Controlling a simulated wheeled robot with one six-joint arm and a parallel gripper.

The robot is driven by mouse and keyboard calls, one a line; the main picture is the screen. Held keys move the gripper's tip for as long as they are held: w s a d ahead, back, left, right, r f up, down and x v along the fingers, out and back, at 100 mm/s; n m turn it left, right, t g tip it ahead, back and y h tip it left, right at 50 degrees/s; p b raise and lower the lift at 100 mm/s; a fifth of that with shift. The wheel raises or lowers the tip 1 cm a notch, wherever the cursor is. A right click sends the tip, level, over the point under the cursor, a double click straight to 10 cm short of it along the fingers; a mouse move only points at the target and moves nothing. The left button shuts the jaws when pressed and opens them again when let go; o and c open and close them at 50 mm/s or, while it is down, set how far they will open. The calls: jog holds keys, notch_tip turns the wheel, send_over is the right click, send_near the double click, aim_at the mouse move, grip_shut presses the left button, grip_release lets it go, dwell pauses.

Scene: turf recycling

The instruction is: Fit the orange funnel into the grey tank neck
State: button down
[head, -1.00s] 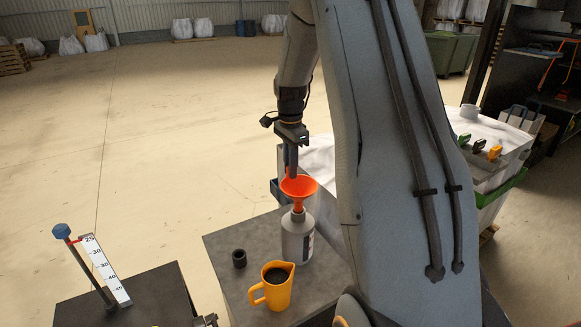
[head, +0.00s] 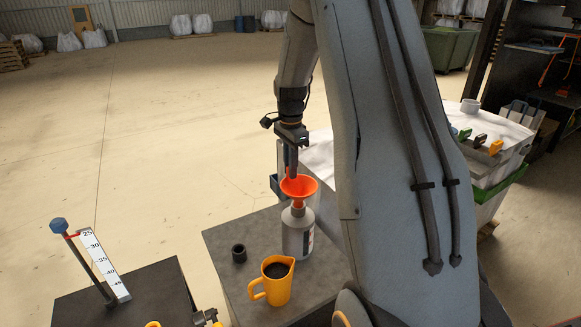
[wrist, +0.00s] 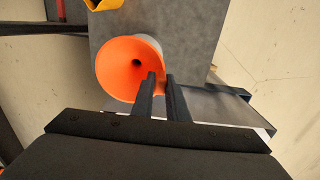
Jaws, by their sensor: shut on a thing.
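The orange funnel (head: 299,186) is at the top of the grey tank (head: 297,232), wide mouth up and spout down. Its spout meets the tank neck; how deep it sits in the neck I cannot tell. My gripper (head: 291,172) comes down from above and is shut on the funnel's far rim. In the wrist view, the funnel (wrist: 122,68) shows its open mouth and dark central hole, and my gripper's fingers (wrist: 161,86) pinch its rim at the lower right. The tank is mostly hidden under the funnel there.
A yellow jug (head: 276,284) of dark liquid and a black cap (head: 239,253) stand on the grey table (head: 222,240) close to the tank. A scale on a stand (head: 104,268) is at the left. A white container (head: 487,140) stands behind my arm.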

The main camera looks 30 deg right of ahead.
jog(key=shift+f+b, duration=0.45)
jog(key=shift+f, duration=0.6)
jog(key=c, duration=1.7)
grip_release()
jog(key=shift+o, duration=0.2)
jog(key=shift+r+b, duration=1.45)
jog(key=shift+r, duration=2.4)
jog(key=s+a+f+n+b, duration=0.1)
jog(key=s+a+f+n, duration=0.2)
jog(key=s+a+n, duration=0.3)
jog(key=s+a+f+n+t+b, duration=0.1)
jog(key=s+a+f+n, duration=0.3)
jog(key=s+a+n, duration=0.2)
jog(key=s+a+f+n+b, duration=0.2)
jog(key=s+a+f+n, duration=0.1)
jog(key=s+a+n, duration=0.3)
jog(key=s+a, duration=0.2)
jog(key=s, duration=0.1)
jog(key=shift+f, duration=0.25)
